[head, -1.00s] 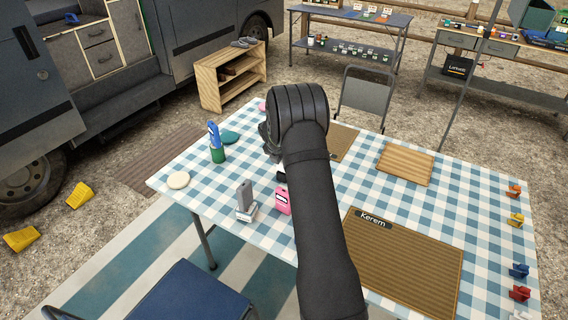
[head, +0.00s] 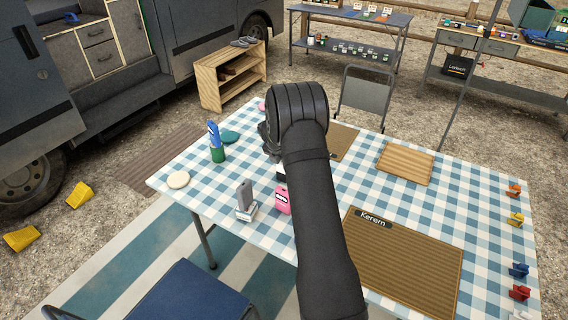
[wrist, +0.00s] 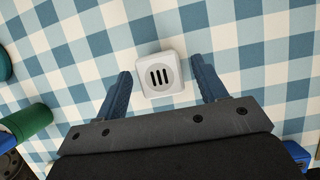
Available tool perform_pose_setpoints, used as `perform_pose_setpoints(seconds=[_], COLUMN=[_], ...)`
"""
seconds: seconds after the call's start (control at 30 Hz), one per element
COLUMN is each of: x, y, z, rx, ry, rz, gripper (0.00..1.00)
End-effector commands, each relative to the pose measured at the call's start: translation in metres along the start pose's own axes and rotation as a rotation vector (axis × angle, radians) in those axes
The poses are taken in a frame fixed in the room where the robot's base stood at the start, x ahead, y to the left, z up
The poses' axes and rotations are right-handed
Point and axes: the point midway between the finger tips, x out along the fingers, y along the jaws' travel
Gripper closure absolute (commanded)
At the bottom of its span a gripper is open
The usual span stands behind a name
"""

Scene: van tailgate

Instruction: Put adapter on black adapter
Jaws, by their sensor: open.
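A white, rounded-square adapter (wrist: 160,75) with three dark slots on its round face lies on the checked cloth in the wrist view. My gripper (wrist: 161,66) is open above it, one blue-grey finger to each side. I see a gap at both sides, and nothing is held. In the head view my own arm hides the gripper tips and this adapter. I cannot make out a black adapter for certain; a small dark piece shows beside my arm, too small to identify.
Coloured clips line the right edge.

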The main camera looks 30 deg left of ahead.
Motion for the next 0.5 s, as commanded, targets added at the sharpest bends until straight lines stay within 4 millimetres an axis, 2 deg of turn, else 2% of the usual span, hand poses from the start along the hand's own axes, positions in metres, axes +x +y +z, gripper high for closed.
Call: perform_pose_setpoints(seconds=[0.3,0.5], x=[-0.065,-0.097], y=[0.001,0.001], z=[0.001,0.0], rx=[0.0,0.0], ry=[-0.002,-0.002], rz=[0.001,0.001], gripper=[0.35,0.35])
